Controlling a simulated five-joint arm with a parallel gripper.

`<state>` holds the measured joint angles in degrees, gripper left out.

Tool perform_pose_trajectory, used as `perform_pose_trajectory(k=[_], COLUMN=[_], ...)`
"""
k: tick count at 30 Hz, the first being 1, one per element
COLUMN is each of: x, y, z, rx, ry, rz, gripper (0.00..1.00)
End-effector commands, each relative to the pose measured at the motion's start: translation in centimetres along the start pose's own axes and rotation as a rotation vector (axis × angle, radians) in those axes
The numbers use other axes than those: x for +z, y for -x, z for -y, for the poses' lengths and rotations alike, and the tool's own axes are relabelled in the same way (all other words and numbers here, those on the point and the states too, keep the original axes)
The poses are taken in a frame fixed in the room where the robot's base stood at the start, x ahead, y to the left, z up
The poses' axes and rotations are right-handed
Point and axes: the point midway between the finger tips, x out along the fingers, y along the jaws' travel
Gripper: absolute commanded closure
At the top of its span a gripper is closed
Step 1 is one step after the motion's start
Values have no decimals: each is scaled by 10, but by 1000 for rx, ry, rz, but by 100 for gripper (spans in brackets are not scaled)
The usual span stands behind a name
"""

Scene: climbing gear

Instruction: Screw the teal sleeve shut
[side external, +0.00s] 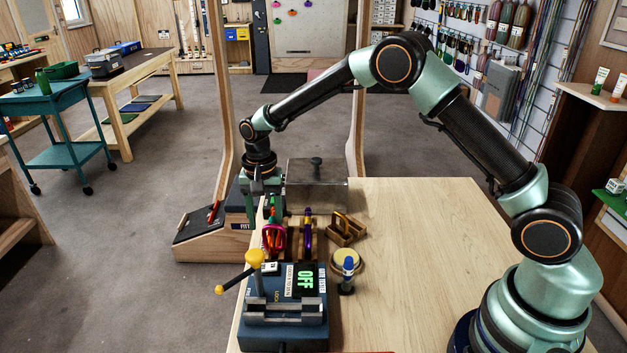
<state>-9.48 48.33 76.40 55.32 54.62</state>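My gripper (264,188) points down at the far left part of the wooden bench, above a row of carabiners. A pink-red carabiner (274,238) stands upright in a holder below it. A small green or teal part (272,206), perhaps the teal sleeve, shows at the top of that carabiner, close to the fingertips. I cannot tell whether the fingers touch it or how far apart they are. A purple and yellow carabiner (308,230) stands in a wooden holder just to the right.
The bench's right side (430,250) is clear.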

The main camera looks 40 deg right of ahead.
Motion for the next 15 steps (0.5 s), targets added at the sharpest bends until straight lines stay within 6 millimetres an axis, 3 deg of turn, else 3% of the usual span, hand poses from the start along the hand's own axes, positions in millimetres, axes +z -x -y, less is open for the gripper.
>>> perform_pose_trajectory(k=[15], x=[0], y=[16], z=[1], rx=[-3], ry=[0], rz=[-2], gripper=[45])
